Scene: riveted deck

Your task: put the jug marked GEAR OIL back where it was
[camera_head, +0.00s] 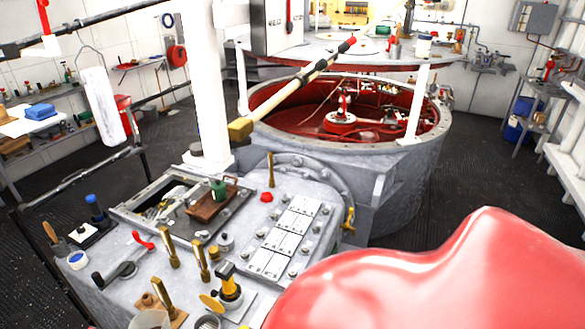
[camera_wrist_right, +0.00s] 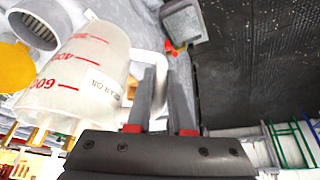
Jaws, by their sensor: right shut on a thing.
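The GEAR OIL jug (camera_wrist_right: 85,75) is a translucent white measuring jug with red marks and a pale handle (camera_wrist_right: 150,62). In the right wrist view it fills the left side. My right gripper (camera_wrist_right: 163,85) has its two grey fingers shut on the handle. What looks like the same jug's rim (camera_head: 150,319) shows at the bottom edge of the head view, by the grey machine top (camera_head: 125,285). Whether its base touches a surface is hidden. My left gripper is in neither view.
Brass levers (camera_head: 170,250), a yellow-topped fitting (camera_head: 228,285) and a white-and-blue pot (camera_head: 77,260) crowd the machine top. A brown tray (camera_head: 212,203) lies beside the open hatch. A large glossy red shape (camera_head: 430,280) blocks the lower right of the head view.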

